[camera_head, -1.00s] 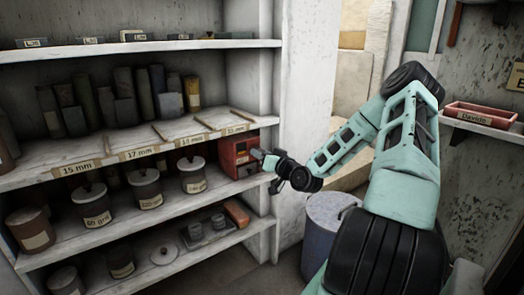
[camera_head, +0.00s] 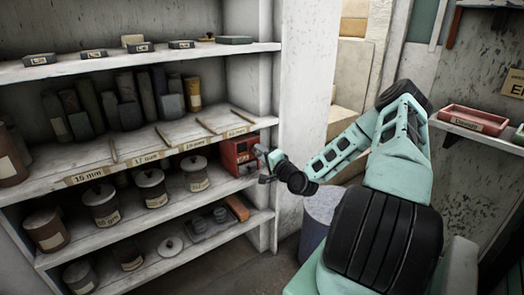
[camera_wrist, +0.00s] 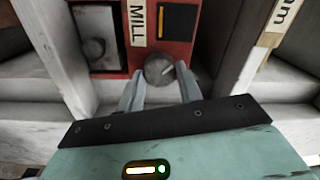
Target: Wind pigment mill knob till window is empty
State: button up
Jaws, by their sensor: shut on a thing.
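The red pigment mill (camera_head: 240,152) stands at the right end of a shelf, and my gripper (camera_head: 262,165) is at its front. In the wrist view the mill's red face (camera_wrist: 130,52) carries a MILL label (camera_wrist: 137,22). A dark window (camera_wrist: 177,22) with orange along its edge sits right of the label; I cannot clearly tell its fill. The round grey knob (camera_wrist: 158,70), with a pale mark, is below the window. My gripper's fingers (camera_wrist: 160,88) are shut on the knob, one on each side. A grey panel with a dark round part (camera_wrist: 95,45) is on the left.
The white shelf upright (camera_head: 303,110) stands close to the right of the mill. Lidded pots (camera_head: 150,188) fill the shelf to its left. A blue-grey bin (camera_head: 318,215) stands below my arm. A red tray (camera_head: 473,119) lies on a right wall shelf.

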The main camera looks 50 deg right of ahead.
jog(key=m+p, duration=0.2)
jog(key=m, duration=0.9)
jog(key=shift+f+m+h, duration=0.15)
jog(key=shift+m+h, duration=0.15)
dwell(0.4)
jog(key=o, duration=1)
jog(key=shift+s, duration=0.1)
jog(key=v, duration=0.8)
jog(key=p+v, duration=0.1)
jog(key=v, duration=0.8)
jog(key=shift+s+a+r, duration=0.1)
jog(key=shift+s+r, duration=0.05)
jog(key=shift+r, duration=0.05)
